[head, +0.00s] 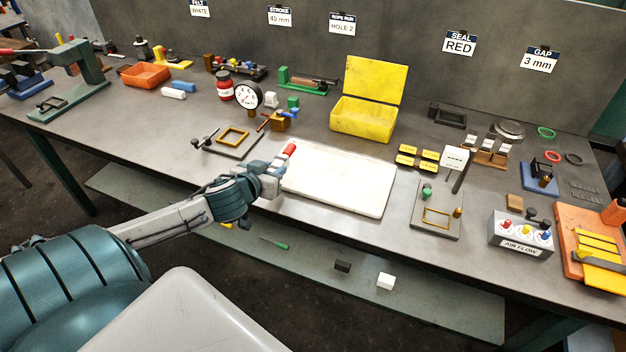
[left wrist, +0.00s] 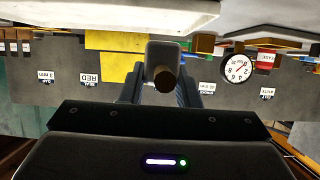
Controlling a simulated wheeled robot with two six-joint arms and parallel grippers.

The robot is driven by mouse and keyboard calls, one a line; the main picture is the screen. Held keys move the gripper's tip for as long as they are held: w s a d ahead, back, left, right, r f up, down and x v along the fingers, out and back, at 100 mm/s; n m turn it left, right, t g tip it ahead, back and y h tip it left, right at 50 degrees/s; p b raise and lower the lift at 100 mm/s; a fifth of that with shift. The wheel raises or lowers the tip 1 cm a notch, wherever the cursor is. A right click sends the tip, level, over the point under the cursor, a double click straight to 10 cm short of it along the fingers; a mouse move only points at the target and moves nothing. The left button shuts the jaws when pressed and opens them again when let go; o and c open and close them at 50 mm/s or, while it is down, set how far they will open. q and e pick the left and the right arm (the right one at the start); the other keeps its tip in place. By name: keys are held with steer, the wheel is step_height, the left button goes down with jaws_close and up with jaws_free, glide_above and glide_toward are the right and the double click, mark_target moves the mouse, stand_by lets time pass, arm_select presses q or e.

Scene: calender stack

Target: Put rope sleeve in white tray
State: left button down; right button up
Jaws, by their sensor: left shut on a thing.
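My left gripper (head: 276,168) is shut on a small cylindrical piece, which I take to be the rope sleeve (head: 289,149); its red end sticks out past the fingers in the head view. In the left wrist view the held piece (left wrist: 164,79) shows a dark brown round end. The white tray (head: 345,182) lies flat at the middle of the bench, and its edge also shows in the left wrist view (left wrist: 120,14). The gripper is at the tray's left edge in the head view; I cannot tell its height above it. My right gripper is not in view.
An open yellow box (head: 362,121) stands behind the tray. A dial gauge (head: 248,97) and a plate with a brass frame (head: 233,137) are to the left. A fixture plate (head: 437,207) and yellow blocks (head: 418,156) are to the right. The tray's surface is bare.

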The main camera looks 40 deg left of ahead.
mark_target(312, 186)
arm_select(q)
steer(key=w+d, duration=0.2)
steer(key=w, duration=0.1)
steer(key=shift+w+d+f, duration=0.1)
steer(key=shift+w+d, duration=0.15)
steer(key=shift+d, duration=0.15)
steer(key=w+d, duration=0.2)
steer(key=w+p, duration=0.1)
steer(key=shift+w+d+f, duration=0.25)
steer(key=shift+w+d, duration=0.05)
steer(key=shift+d, duration=0.1)
steer(key=shift+w+d, duration=0.4)
step_height(312, 186, down, 3)
steer(key=shift+r+p, duration=0.1)
steer(key=shift+p, duration=0.5)
steer(key=shift+f, duration=0.45)
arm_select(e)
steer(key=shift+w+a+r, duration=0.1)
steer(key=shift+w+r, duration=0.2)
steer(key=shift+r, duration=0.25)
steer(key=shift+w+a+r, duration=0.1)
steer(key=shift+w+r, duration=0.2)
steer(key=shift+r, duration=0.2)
arm_select(q)
steer(key=shift+f, duration=0.1)
steer(key=c, duration=1.1)
jaws_free()
